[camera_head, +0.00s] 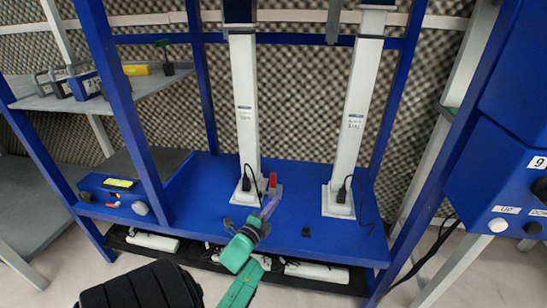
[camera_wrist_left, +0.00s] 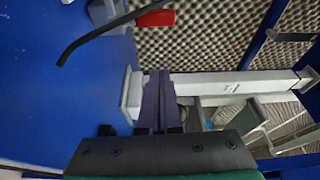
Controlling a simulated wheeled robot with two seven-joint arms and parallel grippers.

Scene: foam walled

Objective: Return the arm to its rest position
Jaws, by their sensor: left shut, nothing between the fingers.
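My left gripper (camera_head: 271,197) is at the end of the green arm that rises from the bottom middle of the head view. It is over the blue bench (camera_head: 300,238), near the foot of the left white post (camera_head: 246,120). In the left wrist view its two dark purple fingers (camera_wrist_left: 158,98) lie together, with nothing held between them. A small red piece (camera_head: 273,179) shows just beyond the fingertips in the head view. In the left wrist view the red piece (camera_wrist_left: 156,18) is at the top, apart from the fingers. My right gripper is not in view.
A second white post (camera_head: 353,120) stands to the right. Black cables run at both feet. Blue uprights (camera_head: 117,100) frame the bench. A grey shelf (camera_head: 65,103) with tools is at the upper left. A blue control box (camera_head: 500,180) is at the right.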

